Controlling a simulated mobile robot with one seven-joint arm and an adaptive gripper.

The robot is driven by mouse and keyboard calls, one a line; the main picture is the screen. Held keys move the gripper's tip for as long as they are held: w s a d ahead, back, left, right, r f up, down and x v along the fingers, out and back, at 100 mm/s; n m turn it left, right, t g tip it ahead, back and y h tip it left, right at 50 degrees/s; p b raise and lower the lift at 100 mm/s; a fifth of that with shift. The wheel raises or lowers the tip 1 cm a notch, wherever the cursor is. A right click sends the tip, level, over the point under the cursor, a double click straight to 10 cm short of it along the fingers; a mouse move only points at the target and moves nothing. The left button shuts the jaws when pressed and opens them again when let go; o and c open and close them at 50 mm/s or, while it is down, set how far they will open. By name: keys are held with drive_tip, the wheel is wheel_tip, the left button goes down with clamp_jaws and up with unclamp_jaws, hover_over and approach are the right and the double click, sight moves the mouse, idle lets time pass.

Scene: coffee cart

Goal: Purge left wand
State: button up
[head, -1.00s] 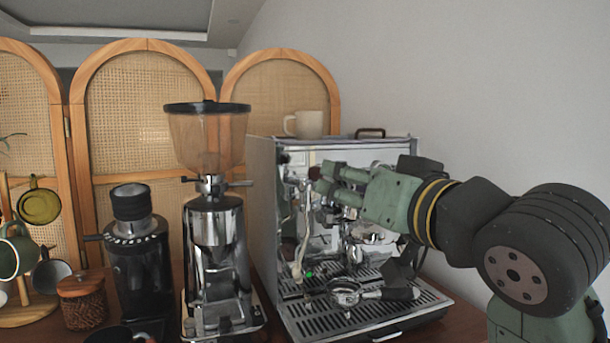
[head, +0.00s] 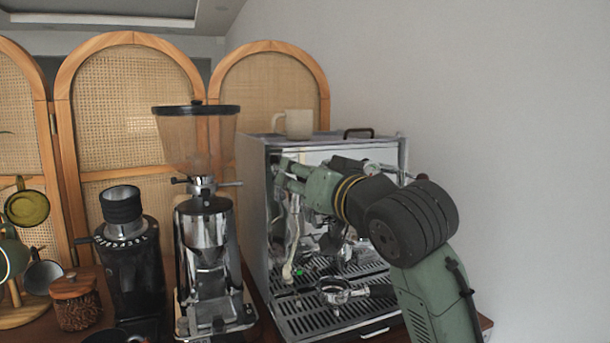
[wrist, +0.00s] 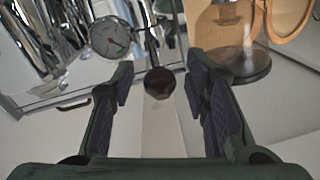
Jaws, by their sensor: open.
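The espresso machine (head: 258,200) stands at the middle right in the head view. Its left wand (head: 293,240) hangs down at the front left, with a small green dot near its lower end. My gripper (head: 281,168) is at the upper left of the machine's front, above the wand. In the wrist view my gripper (wrist: 160,100) is open, and a dark round knob (wrist: 160,83) shows between its fingers, with a gap on both sides. I cannot tell how far ahead of the fingertips the knob is. A pressure gauge (wrist: 110,38) is to its left.
A grinder with a clear hopper (head: 197,140) stands close to the machine's left, and its hopper also shows in the wrist view (wrist: 230,45). A portafilter (head: 336,292) rests on the drip tray (head: 310,320). A mug (head: 298,123) stands on top of the machine.

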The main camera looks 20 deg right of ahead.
drive_tip(key=shift+c, duration=0.2)
clamp_jaws()
idle(0.3)
